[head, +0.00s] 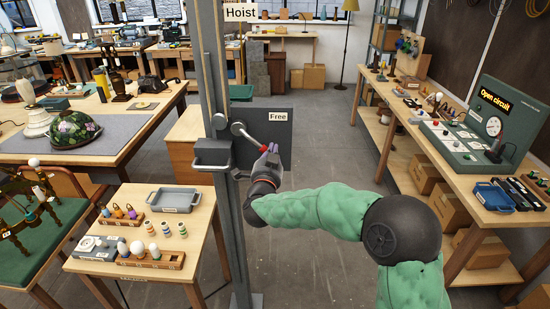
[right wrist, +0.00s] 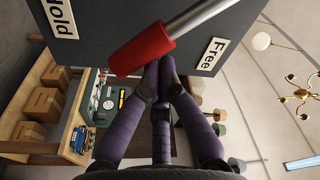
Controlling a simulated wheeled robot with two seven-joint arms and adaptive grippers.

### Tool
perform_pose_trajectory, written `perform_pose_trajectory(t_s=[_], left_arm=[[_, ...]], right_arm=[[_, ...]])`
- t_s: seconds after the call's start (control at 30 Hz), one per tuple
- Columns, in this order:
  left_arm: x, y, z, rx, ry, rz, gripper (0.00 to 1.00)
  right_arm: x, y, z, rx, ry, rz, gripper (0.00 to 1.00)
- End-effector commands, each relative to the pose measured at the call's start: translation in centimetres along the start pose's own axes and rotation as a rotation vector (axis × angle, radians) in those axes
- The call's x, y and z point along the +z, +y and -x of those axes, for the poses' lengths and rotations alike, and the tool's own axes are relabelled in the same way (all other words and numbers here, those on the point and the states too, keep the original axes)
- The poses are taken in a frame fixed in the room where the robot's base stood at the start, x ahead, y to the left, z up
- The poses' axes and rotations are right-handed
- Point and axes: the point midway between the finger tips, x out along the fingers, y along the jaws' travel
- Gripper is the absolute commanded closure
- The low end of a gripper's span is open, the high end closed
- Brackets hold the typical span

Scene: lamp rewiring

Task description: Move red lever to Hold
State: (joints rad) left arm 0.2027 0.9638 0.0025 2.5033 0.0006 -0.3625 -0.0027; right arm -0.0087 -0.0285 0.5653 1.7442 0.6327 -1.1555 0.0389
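The red lever (head: 263,149) is a red grip on a metal rod, fixed to the hoist post (head: 215,110). It points right and down, below the "Free" label (head: 279,116). My right gripper (head: 267,151) is at the grip. Its purple fingertips (right wrist: 159,66) are drawn together against the grip's lower edge, apparently not around it. My left gripper is out of view.
A small table (head: 150,205) with a grey tray and several bulbs stands left of the post. A workbench (head: 440,150) with a green "Open circuit" tester (head: 500,120) runs along the right. The floor between is clear.

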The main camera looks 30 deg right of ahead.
Motion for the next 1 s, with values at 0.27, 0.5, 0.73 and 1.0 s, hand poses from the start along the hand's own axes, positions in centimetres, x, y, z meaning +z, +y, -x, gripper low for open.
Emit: perform_pose_trajectory(t_s=[0.27, 0.5, 0.73, 1.0], left_arm=[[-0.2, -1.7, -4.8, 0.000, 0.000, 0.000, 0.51], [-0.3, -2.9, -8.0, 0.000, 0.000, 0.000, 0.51], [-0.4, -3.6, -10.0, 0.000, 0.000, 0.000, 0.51], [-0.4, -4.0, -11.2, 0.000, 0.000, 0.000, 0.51]], right_arm=[[3.0, 1.1, 0.4, 0.029, 0.001, -0.226, 1.00], [5.5, 1.1, 0.8, 0.060, 0.000, -0.440, 1.00], [7.2, 0.6, 1.0, 0.084, 0.000, -0.611, 1.00], [8.4, 0.0, 1.2, 0.102, 0.001, -0.736, 1.00]])
